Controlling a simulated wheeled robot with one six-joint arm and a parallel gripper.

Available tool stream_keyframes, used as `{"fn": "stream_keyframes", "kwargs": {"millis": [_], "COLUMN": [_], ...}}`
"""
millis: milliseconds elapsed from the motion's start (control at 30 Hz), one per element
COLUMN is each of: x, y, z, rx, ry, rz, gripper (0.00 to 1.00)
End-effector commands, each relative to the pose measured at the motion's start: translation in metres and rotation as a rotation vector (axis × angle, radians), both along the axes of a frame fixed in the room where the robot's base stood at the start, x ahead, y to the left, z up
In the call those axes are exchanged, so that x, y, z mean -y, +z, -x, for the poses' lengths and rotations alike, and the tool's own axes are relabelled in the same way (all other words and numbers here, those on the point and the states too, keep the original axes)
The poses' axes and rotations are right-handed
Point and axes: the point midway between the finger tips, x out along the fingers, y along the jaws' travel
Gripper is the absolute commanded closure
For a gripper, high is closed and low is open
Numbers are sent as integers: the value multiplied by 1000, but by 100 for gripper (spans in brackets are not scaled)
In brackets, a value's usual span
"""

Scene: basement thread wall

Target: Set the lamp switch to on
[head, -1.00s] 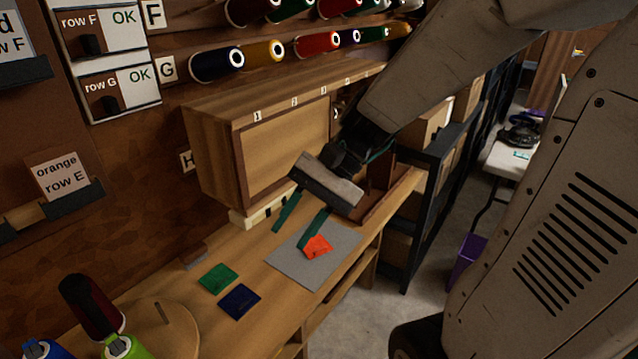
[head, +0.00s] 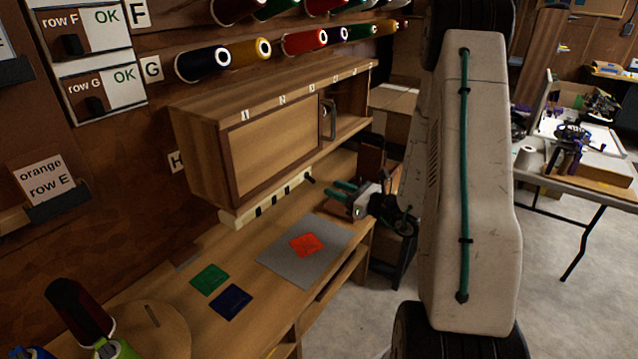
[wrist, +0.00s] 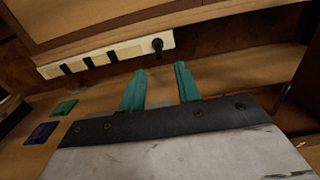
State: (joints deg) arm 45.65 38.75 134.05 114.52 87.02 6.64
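A cream strip (head: 240,217) runs under the wall cabinet, with several dark slots or rockers along it. It also shows in the wrist view (wrist: 128,53). A black knob-like piece (wrist: 157,45) sticks out at its right end and shows in the head view too (head: 310,179). No label is readable, so I cannot tell which part is the lamp switch or how it is set. My gripper (head: 332,189) has two teal fingers apart with nothing between them. In the wrist view my gripper (wrist: 160,70) points toward the strip's right end, fingertips just below the black knob, apparently not touching it.
The wooden cabinet (head: 270,145) overhangs the strip. On the bench lie a grey mat (head: 285,268) with an orange packet (head: 306,244), a green packet (head: 209,279) and a blue packet (head: 231,301). A brown upright piece (head: 371,165) stands behind my gripper.

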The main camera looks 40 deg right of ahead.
Motion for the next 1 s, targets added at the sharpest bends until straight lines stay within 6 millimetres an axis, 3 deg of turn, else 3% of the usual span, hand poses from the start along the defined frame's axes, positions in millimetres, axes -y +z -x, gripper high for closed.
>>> {"fn": "stream_keyframes", "kwargs": {"millis": [200, 400, 733, 767, 867, 1000], "x": [-15, -22, -24, -24, -24, -23], "y": [0, 0, 1, 1, 1, 1], "z": [-35, -56, -61, -61, -61, -61], "rx": [1, 0, -1, -1, -1, -1], "ry": [7, 6, 5, 5, 5, 5], "rz": [2, 2, 1, 1, 1, 1], "gripper": [67, 67, 67, 70, 98, 100]}}
